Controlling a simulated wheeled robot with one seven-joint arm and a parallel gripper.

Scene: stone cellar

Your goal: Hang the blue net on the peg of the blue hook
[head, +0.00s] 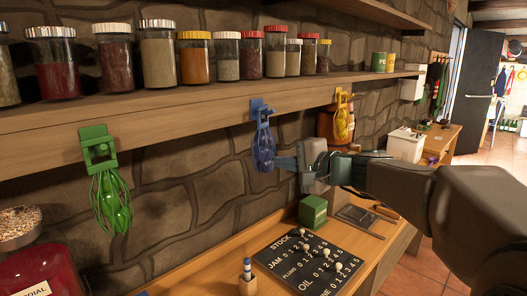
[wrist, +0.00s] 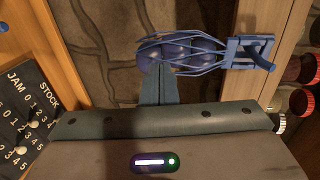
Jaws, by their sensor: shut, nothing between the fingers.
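The blue net (head: 264,150) holds several dark blue round things and hangs upright below the blue hook (head: 257,104) on the shelf's front edge. In the wrist view the net (wrist: 190,50) lies across the picture, and its square top loop sits around the peg of the blue hook (wrist: 262,58). My gripper (head: 279,163) is shut and empty, just right of the net's lower part. In the wrist view the closed fingertips (wrist: 158,72) are close to the net's lower end; I cannot tell whether they touch it.
A green net (head: 112,208) hangs from a green hook (head: 97,145) at left, and a yellow net (head: 344,122) hangs farther right. Jars stand on the shelf (head: 180,118) above. Below, the counter holds a stock board (head: 305,262), a green box (head: 312,211) and a marker (head: 247,269).

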